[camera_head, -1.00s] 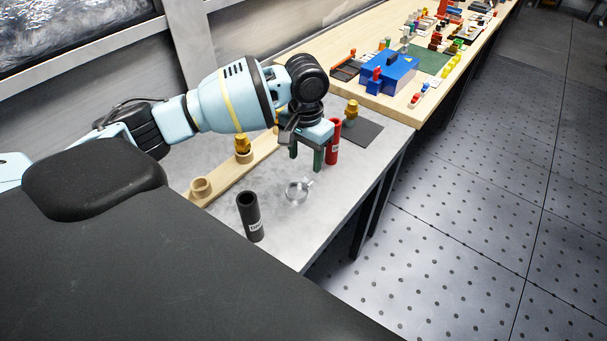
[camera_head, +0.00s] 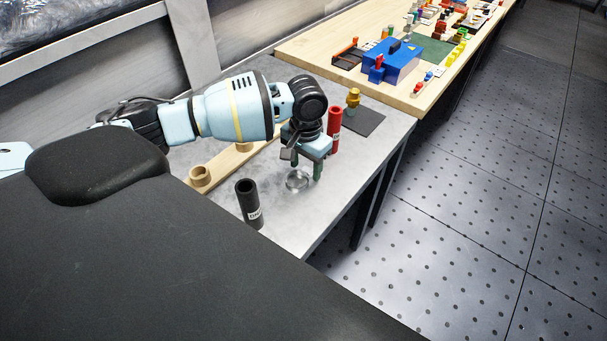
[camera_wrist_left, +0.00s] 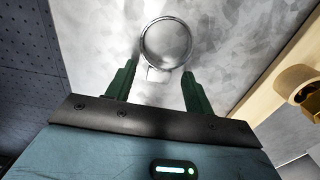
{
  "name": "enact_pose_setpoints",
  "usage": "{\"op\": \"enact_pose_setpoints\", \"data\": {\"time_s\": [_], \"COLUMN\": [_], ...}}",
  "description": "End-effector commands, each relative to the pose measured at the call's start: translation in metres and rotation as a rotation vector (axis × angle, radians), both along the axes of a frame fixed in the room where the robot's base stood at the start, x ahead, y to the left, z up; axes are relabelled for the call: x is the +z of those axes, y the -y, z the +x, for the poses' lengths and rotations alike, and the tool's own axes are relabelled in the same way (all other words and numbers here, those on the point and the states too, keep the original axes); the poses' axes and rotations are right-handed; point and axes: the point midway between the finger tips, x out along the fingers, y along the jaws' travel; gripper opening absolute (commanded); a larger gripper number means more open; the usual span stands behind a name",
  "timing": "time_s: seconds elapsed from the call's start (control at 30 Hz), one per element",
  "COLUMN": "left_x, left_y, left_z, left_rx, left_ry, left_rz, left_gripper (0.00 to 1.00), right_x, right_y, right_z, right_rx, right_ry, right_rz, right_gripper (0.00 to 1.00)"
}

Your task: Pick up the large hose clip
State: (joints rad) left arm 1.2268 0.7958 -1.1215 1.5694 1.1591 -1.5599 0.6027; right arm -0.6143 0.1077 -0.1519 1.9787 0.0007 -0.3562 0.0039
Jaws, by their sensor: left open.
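The large hose clip (camera_head: 297,181) is a thin silver ring lying on the grey table, partly behind my gripper in the head view. In the left wrist view the clip (camera_wrist_left: 166,43) shows as a round band, with its small screw housing on the side toward my gripper. My left gripper (camera_head: 304,172) is open and empty, with its green fingers pointing down at the clip. In the left wrist view the gripper's fingertips (camera_wrist_left: 160,75) stand to either side of the housing, without visible contact. My right gripper is not in view.
A black labelled tube (camera_head: 249,203) stands in front of the clip and a red tube (camera_head: 334,131) stands behind it. A wooden rack with pegs (camera_head: 200,177) lies to the left. A brass fitting (camera_head: 353,97) stands by a dark mat (camera_head: 364,121). The table's right edge is close.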

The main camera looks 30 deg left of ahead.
Motion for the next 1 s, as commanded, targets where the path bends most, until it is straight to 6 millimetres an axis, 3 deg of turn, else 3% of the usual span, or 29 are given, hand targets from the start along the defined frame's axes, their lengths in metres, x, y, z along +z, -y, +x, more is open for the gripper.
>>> {"op": "enact_pose_setpoints", "data": {"time_s": [0.3,0.67,1.0], "left_x": [-0.0046,-0.0044,-0.0012], "left_y": [0.0002,0.0003,0.0003], "left_z": [0.0003,0.0003,0.0006], "left_rx": [-0.001,-0.001,-0.001], "left_ry": [0.002,0.002,0.003], "left_rz": [0.0,0.0,-0.001], "left_gripper": [0.53,0.06,0.04], "right_x": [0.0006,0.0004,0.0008], "right_y": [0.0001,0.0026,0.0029], "right_z": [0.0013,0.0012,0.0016], "right_rx": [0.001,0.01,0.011], "right_ry": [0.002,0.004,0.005], "right_rz": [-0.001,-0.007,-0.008], "right_gripper": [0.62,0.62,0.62]}}
